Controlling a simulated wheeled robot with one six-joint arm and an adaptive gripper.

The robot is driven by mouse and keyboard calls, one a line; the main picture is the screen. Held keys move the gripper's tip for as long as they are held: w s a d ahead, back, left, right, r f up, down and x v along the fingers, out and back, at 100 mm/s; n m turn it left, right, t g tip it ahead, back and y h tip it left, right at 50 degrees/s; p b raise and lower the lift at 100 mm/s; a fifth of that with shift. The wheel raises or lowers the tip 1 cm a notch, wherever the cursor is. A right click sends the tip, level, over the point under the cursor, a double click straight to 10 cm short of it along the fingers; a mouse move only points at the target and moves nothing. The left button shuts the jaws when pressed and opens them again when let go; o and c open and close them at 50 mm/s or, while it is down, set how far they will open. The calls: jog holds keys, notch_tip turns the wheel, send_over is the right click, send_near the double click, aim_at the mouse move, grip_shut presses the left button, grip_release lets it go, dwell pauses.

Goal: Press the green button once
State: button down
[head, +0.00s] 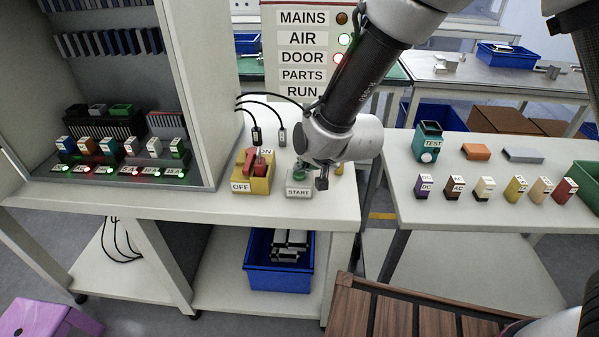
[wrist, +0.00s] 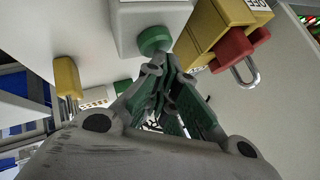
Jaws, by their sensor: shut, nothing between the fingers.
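The green button (head: 299,176) sits on top of a pale box (head: 298,191) labelled START, near the front of the white bench. In the wrist view the green button (wrist: 154,39) shows just beyond my fingertips, on the same pale box (wrist: 140,14). My gripper (wrist: 163,72) is shut and empty, with its fingers close to the button. I cannot tell whether they touch it. In the head view my gripper (head: 321,181) hangs at the right side of the START box, and my wrist hides part of the area behind.
A yellow switch box (head: 253,184) with a red handle stands close left of the START box; a padlock (wrist: 246,74) hangs at the handle. A yellow-handled item (wrist: 66,77) stands on the other side. A sign (head: 302,52) with lamps is behind. A blue bin (head: 279,280) is below.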

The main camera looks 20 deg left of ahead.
jog(key=shift+f, duration=0.25)
dwell(0.3)
jog(key=shift+r, duration=0.95)
jog(key=shift+r, duration=2.5)
